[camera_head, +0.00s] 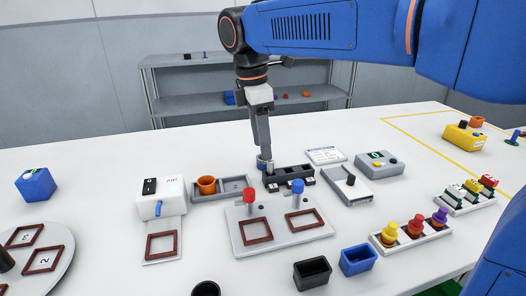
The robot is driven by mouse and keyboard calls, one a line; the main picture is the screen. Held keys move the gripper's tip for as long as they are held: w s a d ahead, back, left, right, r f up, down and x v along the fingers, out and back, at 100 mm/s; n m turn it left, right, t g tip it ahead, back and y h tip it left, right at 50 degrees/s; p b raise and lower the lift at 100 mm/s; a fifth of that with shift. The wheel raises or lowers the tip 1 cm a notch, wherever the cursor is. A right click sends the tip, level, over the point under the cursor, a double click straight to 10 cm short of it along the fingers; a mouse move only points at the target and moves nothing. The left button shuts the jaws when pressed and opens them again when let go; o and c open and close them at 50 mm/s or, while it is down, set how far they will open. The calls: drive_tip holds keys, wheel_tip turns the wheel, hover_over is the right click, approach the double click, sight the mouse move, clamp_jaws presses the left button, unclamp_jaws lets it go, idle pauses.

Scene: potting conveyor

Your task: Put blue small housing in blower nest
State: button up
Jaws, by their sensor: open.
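A small blue open-topped box (358,260), which looks like the blue small housing, stands on the table at the front, right of a black one. The white blower (162,198), marked AIR, stands left of centre. Its nest is a brown square frame (161,246) on a plate in front of it, and the frame looks empty. My gripper (264,154) is open and points down at the back middle, far from both. Its fingertips are at a small round blue cup (262,163), partly hidden; I cannot tell whether they touch it.
A plate with two brown frames (240,240) and red and blue knobs lies between blower and housing. A black box (312,272) stands beside the housing. A grey tray (238,184) holds an orange cup (207,185). A rack of coloured bottles (415,228) is at the right.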

wheel_tip(320, 180, up, 8)
drive_tip(key=a, duration=0.1)
drive_tip(key=shift+o, duration=0.6)
drive_tip(key=shift+r, duration=0.3)
wheel_tip(320, 180, up, 5)
drive_tip(key=y, duration=0.1)
hover_over(258, 162)
drive_tip(key=w+d, duration=0.2)
drive_tip(key=f, duration=1.1)
drive_tip(key=shift+s+a+f, duration=0.1)
drive_tip(key=shift+s+f, duration=0.2)
drive_tip(key=shift+f, duration=0.05)
drive_tip(key=shift+s+a+f, duration=0.1)
drive_tip(key=shift+a+f, duration=0.05)
drive_tip(key=shift+f, duration=2.5)
drive_tip(key=c, duration=1.2)
drive_tip(key=shift+r, duration=0.1)
